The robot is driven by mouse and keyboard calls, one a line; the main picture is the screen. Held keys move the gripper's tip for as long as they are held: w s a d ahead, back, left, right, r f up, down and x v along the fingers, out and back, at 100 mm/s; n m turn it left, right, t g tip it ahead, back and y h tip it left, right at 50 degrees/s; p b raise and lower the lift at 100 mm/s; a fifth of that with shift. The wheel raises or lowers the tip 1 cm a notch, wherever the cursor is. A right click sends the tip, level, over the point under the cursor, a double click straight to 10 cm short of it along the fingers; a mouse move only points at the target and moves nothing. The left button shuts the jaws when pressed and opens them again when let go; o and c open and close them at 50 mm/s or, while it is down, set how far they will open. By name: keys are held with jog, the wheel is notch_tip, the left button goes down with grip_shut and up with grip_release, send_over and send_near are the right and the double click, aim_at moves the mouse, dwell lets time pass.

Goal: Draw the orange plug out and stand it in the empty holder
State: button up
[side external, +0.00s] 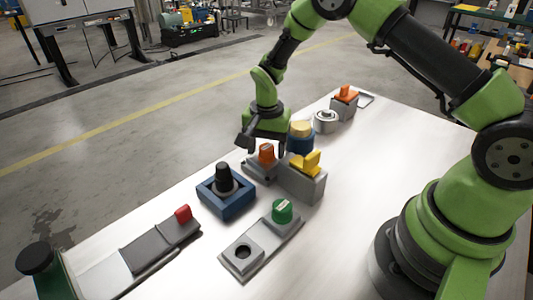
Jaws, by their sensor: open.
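My gripper (262,146) is open, with its fingers pointing down over a dark orange piece (267,153) on a grey base. The fingers appear to be on either side of this piece; whether they touch it I cannot tell. A second, brighter orange piece (347,92) sits on a grey block at the far end of the table. Which one is the plug is not certain from this view. A grey square holder (228,255) with an empty dark round hole is at the near side, on a plate with a green round piece (282,210).
A black knob in a blue frame (224,190) is left. A grey slide with a red end (183,214) lies farther left. The table's right is clear.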

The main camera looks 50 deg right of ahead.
aim_at(267, 147)
jog(key=c, duration=1)
jog(key=shift+r, duration=0.75)
jog(key=shift+r, duration=1)
